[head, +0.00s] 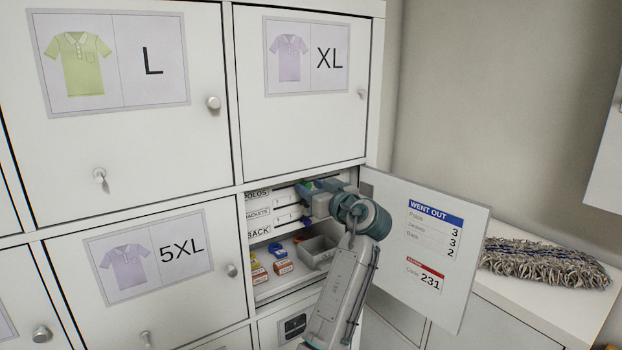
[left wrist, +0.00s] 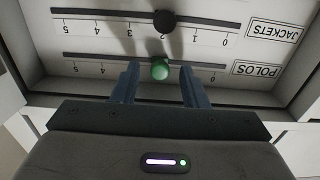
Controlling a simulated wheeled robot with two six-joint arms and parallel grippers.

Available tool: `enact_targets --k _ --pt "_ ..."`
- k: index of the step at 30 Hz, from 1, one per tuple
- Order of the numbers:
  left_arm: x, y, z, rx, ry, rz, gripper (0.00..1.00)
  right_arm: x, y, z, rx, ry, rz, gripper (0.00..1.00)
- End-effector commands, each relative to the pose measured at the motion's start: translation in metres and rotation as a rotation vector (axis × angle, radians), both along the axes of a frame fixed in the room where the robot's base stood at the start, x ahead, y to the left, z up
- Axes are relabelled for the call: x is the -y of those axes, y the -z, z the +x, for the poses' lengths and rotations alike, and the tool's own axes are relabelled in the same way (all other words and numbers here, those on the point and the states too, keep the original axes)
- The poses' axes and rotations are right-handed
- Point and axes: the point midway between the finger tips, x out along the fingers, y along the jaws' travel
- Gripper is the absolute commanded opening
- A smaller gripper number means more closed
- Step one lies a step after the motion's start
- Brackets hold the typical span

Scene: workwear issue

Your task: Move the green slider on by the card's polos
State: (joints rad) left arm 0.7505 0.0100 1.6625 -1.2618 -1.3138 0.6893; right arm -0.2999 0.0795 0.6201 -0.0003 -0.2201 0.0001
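The green slider (left wrist: 160,69) is a round knob on the polos rail (left wrist: 90,57), near the middle of its 0 to 5 scale, around 2; the figures beside it are hidden. My left gripper (left wrist: 158,88) has its two fingers apart, one on each side of the knob, with gaps between. In the head view my left gripper (head: 318,200) reaches into the open locker at the slider panel. The card (head: 432,240) on the open door reads "WENT OUT", polos 3, jackets 3, back 2, and code 231. My right gripper is not in view.
A dark slider (left wrist: 164,20) sits on the jackets rail, close to the polos rail. The open door (head: 385,200) stands right of my arm. Below the panel are a grey bin (head: 318,250) and small boxes (head: 282,266). A mop head (head: 545,264) lies on the right cabinet.

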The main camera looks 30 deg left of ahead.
Motion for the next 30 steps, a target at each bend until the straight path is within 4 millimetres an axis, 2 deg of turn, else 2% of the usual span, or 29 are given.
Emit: enact_targets --k 4,12,18,25,30 --pt "-0.007 0.0 0.003 0.0 0.0 0.0 0.4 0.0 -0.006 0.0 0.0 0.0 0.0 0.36" --pt "-0.008 0.001 0.003 0.001 0.0 -0.001 0.4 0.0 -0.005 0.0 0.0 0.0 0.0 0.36" --pt "-0.008 0.001 0.003 0.001 0.0 -0.001 0.01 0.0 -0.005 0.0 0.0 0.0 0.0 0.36" --pt "-0.008 0.001 0.004 0.001 0.0 -0.001 0.0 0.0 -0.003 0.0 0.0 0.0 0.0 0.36" --pt "-0.002 0.006 0.019 0.003 0.001 -0.002 0.0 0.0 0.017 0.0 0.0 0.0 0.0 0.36"
